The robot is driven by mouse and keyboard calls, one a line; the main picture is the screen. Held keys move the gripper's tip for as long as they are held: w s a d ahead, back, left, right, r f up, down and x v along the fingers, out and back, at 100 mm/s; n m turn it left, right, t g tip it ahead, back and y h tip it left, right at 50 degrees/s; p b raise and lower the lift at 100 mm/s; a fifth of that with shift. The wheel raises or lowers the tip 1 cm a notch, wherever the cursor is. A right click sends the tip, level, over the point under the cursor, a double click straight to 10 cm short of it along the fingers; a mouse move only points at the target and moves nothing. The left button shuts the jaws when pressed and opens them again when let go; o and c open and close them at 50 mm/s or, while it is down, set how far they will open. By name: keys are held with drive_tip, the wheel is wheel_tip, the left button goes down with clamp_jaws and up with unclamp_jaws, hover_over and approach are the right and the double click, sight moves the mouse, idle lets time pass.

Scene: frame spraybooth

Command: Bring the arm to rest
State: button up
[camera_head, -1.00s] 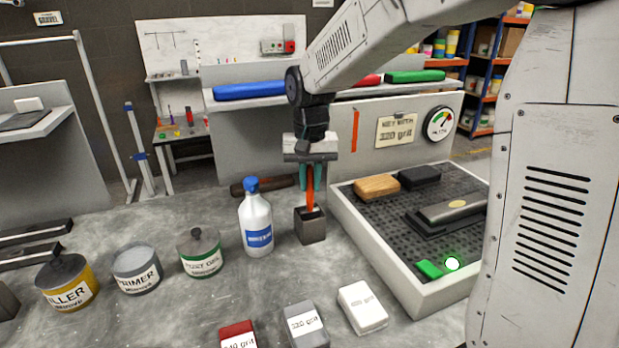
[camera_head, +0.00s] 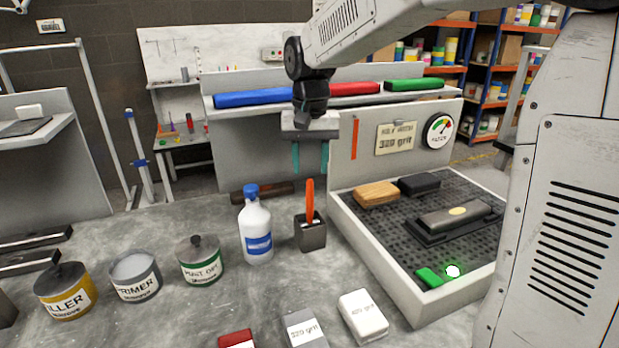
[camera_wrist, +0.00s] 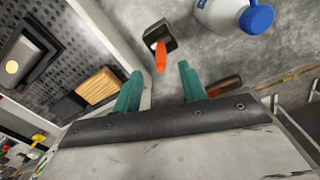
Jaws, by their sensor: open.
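My gripper (camera_head: 310,158) hangs from the arm above the back of the bench, with its two teal fingers spread apart and nothing between them. An orange-handled tool (camera_head: 310,200) stands upright in a dark grey holder (camera_head: 311,235) below the gripper, apart from the fingers. In the wrist view the teal fingers (camera_wrist: 160,88) are apart, and the orange handle (camera_wrist: 161,56) and its holder (camera_wrist: 160,36) show beyond them.
A white bottle with a blue cap (camera_head: 256,230) stands left of the holder. A perforated tray (camera_head: 400,290) with sanding blocks is at right. Tins, including the green-labelled one (camera_head: 200,262), stand at left. A white block (camera_head: 362,315) lies in front.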

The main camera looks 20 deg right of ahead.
drive_tip(key=shift+r, duration=0.75)
drive_tip(key=s+d+f+n, duration=0.1)
drive_tip(key=s, duration=1.3)
drive_tip(key=s+d+f+n+t, duration=0.1)
drive_tip(key=s+d+f+n, duration=0.1)
drive_tip(key=s, duration=1.3)
drive_tip(key=shift+s+n, duration=0.25)
drive_tip(key=shift+n, duration=0.05)
